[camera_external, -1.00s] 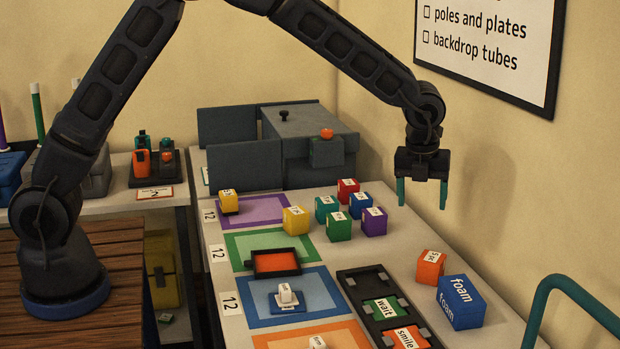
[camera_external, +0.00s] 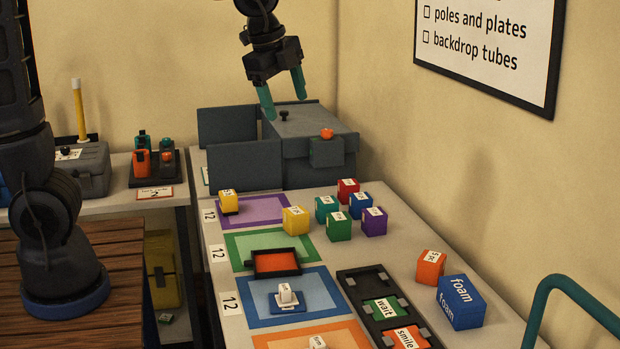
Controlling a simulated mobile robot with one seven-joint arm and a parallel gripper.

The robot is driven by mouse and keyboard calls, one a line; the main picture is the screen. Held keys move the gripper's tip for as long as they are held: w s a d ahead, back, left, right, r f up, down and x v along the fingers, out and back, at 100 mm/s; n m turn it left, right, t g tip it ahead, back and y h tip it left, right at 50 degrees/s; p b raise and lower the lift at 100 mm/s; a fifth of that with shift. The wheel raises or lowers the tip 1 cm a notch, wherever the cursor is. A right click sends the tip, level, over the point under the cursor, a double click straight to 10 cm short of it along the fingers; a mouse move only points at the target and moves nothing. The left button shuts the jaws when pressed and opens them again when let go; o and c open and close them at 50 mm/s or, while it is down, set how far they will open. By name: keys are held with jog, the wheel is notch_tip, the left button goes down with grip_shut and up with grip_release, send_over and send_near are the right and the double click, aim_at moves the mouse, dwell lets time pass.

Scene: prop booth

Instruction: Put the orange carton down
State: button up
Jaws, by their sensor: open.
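An orange carton (camera_external: 430,268) with a white label on top stands on the table at the right, beside the blue foam box (camera_external: 461,302). Nothing is holding it. My gripper (camera_external: 283,100) is open and empty, high up over the grey cabinet (camera_external: 305,130) at the back of the table. It is far from the orange carton, up and to the left of it in the picture.
Several coloured cubes, such as a purple one (camera_external: 374,222), stand mid-table. Coloured mats (camera_external: 240,250) line the left edge, one with an orange-bottomed black tray (camera_external: 278,262). A black card rack (camera_external: 352,290) lies in front. A teal rail (camera_external: 545,290) is at right.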

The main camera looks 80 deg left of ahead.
jog(key=s+a+f+n+t, duration=0.1)
jog(key=s+n, duration=1)
jog(key=s, duration=1.4)
jog(key=shift+s+a+t+h, duration=0.15)
jog(key=shift+a+t+h, duration=0.15)
jog(key=shift+a+h, duration=0.1)
